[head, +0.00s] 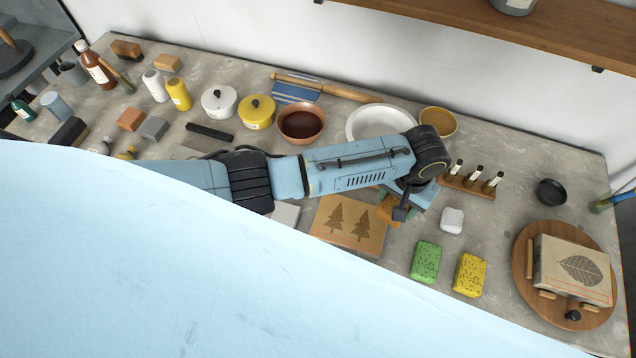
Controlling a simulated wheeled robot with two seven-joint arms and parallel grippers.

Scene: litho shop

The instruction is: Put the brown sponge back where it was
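My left arm reaches across the table from the left. Its gripper (402,205) points down beside the right end of a tan board with two dark tree shapes (348,226). Only a small dark part of the gripper shows, and its finger gap is hidden. An orange-brown patch (388,208) shows beside the gripper; it may be the brown sponge, but it is mostly covered and I cannot tell whether it is held. A green speckled sponge (425,262) and a yellow speckled sponge (470,275) lie side by side on the table. My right gripper is not in view.
A white block (452,220) lies above the sponges. A round wooden board (522,262) carries a leaf-printed block (575,269) at the right. My pale blue body hides the front.

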